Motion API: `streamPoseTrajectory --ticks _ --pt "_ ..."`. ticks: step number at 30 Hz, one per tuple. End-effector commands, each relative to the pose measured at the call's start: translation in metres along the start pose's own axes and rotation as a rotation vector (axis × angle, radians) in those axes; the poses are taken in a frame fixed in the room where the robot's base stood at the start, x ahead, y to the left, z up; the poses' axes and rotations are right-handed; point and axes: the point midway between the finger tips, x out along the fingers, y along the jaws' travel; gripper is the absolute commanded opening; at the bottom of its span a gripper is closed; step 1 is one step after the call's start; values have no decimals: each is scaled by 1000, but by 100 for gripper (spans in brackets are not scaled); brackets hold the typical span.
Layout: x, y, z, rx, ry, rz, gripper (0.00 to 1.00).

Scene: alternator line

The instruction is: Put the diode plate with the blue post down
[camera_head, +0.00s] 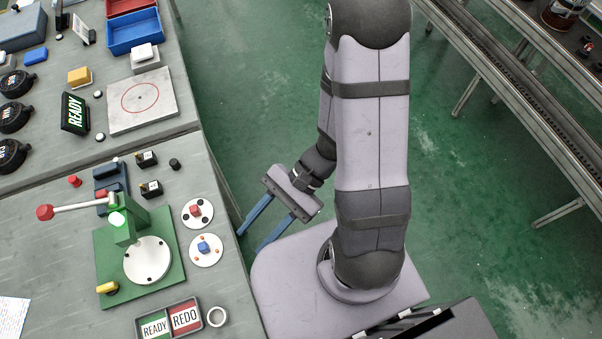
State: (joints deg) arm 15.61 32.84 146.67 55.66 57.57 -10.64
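The diode plate with the blue post (205,250) is a white disc with small orange dots around a blue block. It lies flat on the grey bench, near its right edge. A second white plate with a red post (197,213) and black dots lies just above it in the picture. My gripper (251,242) has two blue fingers spread apart with nothing between them. It is to the right of both plates, apart from them, and appears out past the bench edge.
A green press fixture (168,285) with a white disc and a red-knobbed lever stands left of the plates. A tray with READY and REDO cards (168,316) and a white ring (217,316) lie below. Small blocks stand above.

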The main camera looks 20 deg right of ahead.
Motion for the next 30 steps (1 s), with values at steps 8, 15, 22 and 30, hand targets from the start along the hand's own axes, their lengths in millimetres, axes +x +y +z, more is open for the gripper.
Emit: streamPoseTrajectory --ticks 8,15,22,30 --pt "-64 26 -25 -520 365 404 36" --pt "-128 4 -42 -842 661 617 36" --pt "-155 -11 -43 -959 780 687 36" --pt "-157 -12 -43 -965 787 692 36"
